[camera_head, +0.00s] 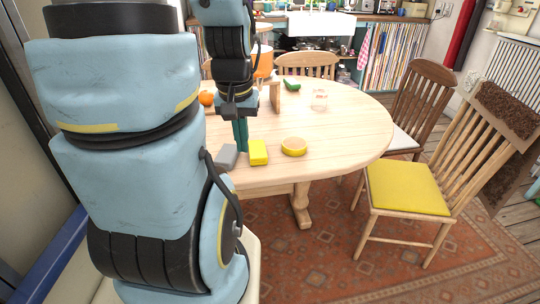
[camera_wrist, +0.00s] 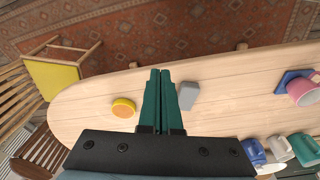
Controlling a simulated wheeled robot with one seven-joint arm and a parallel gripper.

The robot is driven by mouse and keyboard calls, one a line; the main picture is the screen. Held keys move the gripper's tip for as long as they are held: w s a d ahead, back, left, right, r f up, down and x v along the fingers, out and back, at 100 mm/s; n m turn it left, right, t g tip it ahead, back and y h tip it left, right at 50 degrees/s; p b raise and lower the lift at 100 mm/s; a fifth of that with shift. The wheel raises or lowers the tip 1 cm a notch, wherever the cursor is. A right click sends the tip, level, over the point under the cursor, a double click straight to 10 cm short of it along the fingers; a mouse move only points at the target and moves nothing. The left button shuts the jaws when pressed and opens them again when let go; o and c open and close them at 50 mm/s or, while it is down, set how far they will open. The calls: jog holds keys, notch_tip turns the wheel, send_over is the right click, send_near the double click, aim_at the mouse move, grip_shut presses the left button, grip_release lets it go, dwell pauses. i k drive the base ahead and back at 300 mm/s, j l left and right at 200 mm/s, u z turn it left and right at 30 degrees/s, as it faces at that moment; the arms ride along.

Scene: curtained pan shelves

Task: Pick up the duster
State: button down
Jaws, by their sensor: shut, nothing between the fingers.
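My gripper (camera_head: 241,149) points down over the near edge of the table, with its green fingers together and nothing between them. A grey block (camera_head: 226,156) lies just left of the fingertips and a yellow block (camera_head: 258,152) just right, both near the table edge. I cannot tell for sure which one is the duster. In the wrist view my gripper (camera_wrist: 160,72) is centred. The grey block (camera_wrist: 188,95) shows right of the fingers there; the yellow block is not visible and may be hidden behind them.
A round yellow-rimmed object (camera_head: 293,146) lies right of the blocks on the wooden table (camera_head: 350,130). A glass (camera_head: 319,100), a green object (camera_head: 291,84) and an orange (camera_head: 206,98) stand farther back. A yellow-seated chair (camera_head: 408,190) is at right. The table's right part is clear.

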aim_at(258, 154)
jog(key=u, duration=1.45)
jog(key=k+l+u, duration=0.2)
jog(key=k+l, duration=0.15)
jog(key=l, duration=0.25)
jog(key=k+l+u, duration=0.15)
jog(key=k+l, duration=0.25)
jog(key=l, duration=0.1)
